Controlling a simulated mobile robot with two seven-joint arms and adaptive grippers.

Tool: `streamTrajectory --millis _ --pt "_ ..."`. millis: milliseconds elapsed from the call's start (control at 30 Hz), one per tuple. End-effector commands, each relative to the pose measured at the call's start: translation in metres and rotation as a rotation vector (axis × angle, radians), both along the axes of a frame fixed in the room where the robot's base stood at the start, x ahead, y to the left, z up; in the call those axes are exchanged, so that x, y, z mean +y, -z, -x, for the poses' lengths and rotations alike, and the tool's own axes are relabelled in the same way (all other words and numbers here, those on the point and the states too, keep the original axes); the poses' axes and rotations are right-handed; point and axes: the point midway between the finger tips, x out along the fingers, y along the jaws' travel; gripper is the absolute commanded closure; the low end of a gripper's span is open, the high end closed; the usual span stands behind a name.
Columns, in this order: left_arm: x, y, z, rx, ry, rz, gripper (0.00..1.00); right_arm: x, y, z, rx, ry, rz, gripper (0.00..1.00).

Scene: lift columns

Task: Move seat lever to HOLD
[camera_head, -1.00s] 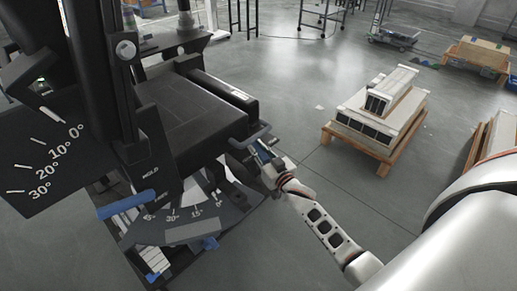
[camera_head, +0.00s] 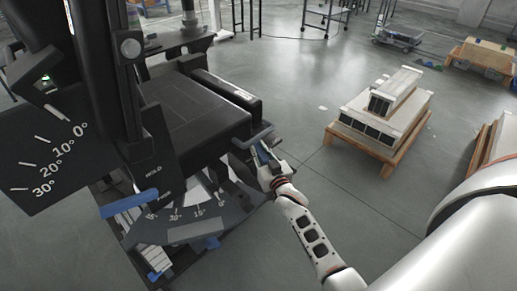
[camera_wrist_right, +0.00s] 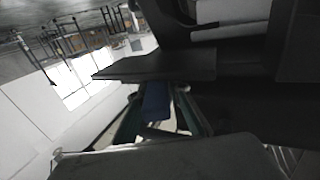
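The black seat unit stands at the left of the head view, with its flat seat (camera_head: 205,118). A plate marked HOLD and FREE (camera_head: 158,180) is on its near side. A dark lever-like bar (camera_head: 251,139) sticks out at the seat's right front corner. My right gripper (camera_head: 262,152) is beside this bar. In the right wrist view, a blue grip (camera_wrist_right: 157,102) lies between the two fingers of my right gripper (camera_wrist_right: 160,112), which stand apart with a gap visible at its side. Firm contact is not visible. My left gripper is not in view.
A blue-handled bar (camera_head: 128,204) sits lower left, above an angle scale (camera_head: 190,213). A larger angle plate (camera_head: 45,165) is at far left. A pallet with stacked boxes (camera_head: 380,115) stands to the right. Grey floor between is clear.

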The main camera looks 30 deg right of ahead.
Motion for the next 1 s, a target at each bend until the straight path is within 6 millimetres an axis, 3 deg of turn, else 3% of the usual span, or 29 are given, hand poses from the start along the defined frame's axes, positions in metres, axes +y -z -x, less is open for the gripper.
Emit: streamTrajectory --millis 467,1000 --pt "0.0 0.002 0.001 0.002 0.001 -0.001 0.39 0.001 0.001 0.007 0.001 0.0 0.0 0.75" --pt "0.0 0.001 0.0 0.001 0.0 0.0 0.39 0.014 0.001 0.101 0.002 0.0 -0.001 0.75"
